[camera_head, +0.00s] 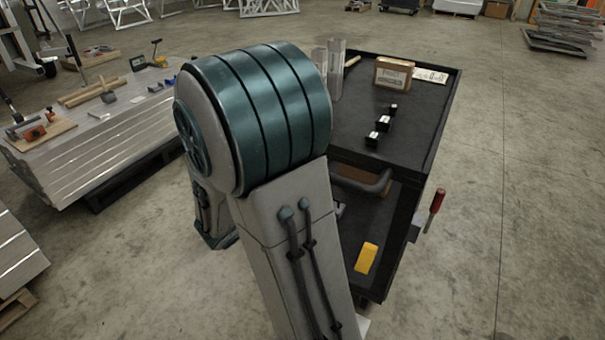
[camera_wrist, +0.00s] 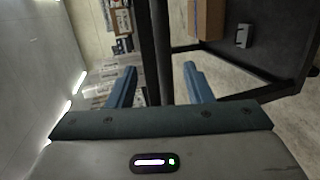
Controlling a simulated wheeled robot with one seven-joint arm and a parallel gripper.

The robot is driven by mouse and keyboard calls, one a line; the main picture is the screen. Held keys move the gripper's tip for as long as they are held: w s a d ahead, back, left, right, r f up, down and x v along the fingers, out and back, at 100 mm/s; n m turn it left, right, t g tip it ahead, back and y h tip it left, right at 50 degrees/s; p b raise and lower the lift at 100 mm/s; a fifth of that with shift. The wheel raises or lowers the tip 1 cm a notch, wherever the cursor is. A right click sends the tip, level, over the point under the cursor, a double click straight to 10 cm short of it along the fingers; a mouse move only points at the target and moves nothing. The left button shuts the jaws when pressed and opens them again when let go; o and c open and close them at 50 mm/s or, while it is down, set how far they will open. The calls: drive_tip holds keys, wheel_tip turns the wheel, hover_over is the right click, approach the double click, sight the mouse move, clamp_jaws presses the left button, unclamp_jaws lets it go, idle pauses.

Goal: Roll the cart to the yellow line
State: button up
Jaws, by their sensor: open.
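The black cart (camera_head: 345,120) stands right of my arm in the head view, with an upper tray and a lower shelf. Its bent dark handle (camera_head: 368,184) shows at the near end, partly hidden by my arm. In the wrist view my gripper (camera_wrist: 160,72) is open, with its two blue fingers apart. A dark bar (camera_wrist: 160,40), which looks like the cart's handle, runs between the fingers; I cannot tell whether they touch it. The head view hides my gripper behind my arm. I see no yellow line on the floor in either view.
The cart carries a cardboard box (camera_head: 393,72), small black-and-white blocks (camera_head: 378,132) and a yellow block (camera_head: 366,257). A red-handled tool (camera_head: 435,207) hangs at its right side. A metal stack with tools (camera_head: 100,135) stands left. The floor (camera_head: 540,190) to the right is clear.

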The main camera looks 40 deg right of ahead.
drive_tip(key=w+d+f, duration=0.2)
drive_tip(key=w+d, duration=0.1)
drive_tip(key=d, duration=0.3)
drive_tip(key=w+d+f+n+t, duration=0.1)
drive_tip(key=w+d+f, duration=0.1)
drive_tip(key=w+d, duration=0.2)
drive_tip(key=shift+w+d+t, duration=0.3)
drive_tip(key=shift+d, duration=0.75)
clamp_jaws()
